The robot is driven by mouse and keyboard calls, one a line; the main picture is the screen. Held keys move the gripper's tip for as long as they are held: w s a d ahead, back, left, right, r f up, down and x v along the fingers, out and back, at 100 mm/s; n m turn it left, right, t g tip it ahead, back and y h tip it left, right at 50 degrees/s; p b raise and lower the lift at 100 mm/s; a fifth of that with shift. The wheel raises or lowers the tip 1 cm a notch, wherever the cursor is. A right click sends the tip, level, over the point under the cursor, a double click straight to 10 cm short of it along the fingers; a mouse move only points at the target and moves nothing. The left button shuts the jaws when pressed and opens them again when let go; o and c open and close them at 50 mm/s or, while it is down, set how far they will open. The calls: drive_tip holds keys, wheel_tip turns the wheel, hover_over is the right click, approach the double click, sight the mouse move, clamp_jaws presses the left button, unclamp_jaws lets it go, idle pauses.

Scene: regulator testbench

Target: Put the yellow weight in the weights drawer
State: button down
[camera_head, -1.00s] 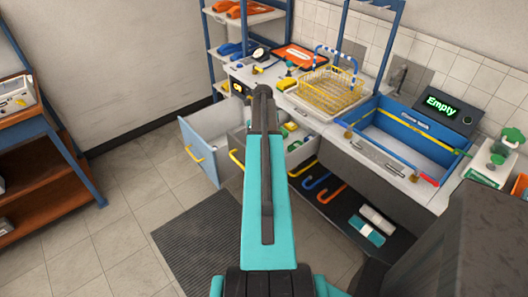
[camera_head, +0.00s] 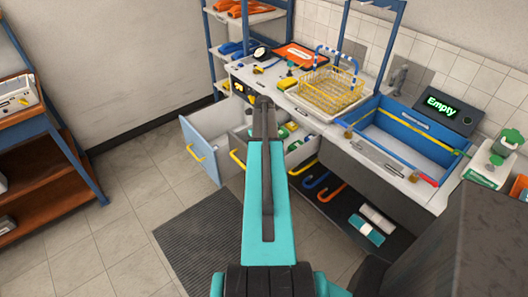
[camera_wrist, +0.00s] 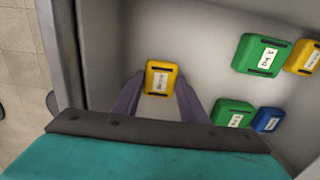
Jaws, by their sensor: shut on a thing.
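The yellow weight (camera_wrist: 160,78), a small block with a white label, sits between my gripper's fingertips (camera_wrist: 158,88) in the wrist view. My gripper is shut on it. Both are over the inside of the open drawer (camera_wrist: 215,65), with the weight near its left wall. How far the weight is above the drawer floor I cannot tell. In the head view, my arm hides my gripper and the held weight. The drawer with weights (camera_head: 304,151) is open there, with a second open drawer (camera_head: 200,160) on its left.
Green weights (camera_wrist: 262,55) (camera_wrist: 233,113), another yellow one (camera_wrist: 303,58) and a blue one (camera_wrist: 268,120) lie on the right in the drawer. A yellow wire basket (camera_head: 330,92) and a blue sink-like tank (camera_head: 400,130) stand on the counter.

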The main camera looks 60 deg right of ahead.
drive_tip(key=shift+f, duration=0.4)
drive_tip(key=shift+f, duration=0.15)
drive_tip(key=c, duration=1.1)
unclamp_jaws()
drive_tip(key=shift+r, duration=0.2)
drive_tip(key=shift+r+b, duration=1.55)
drive_tip(key=shift+r, duration=4.45)
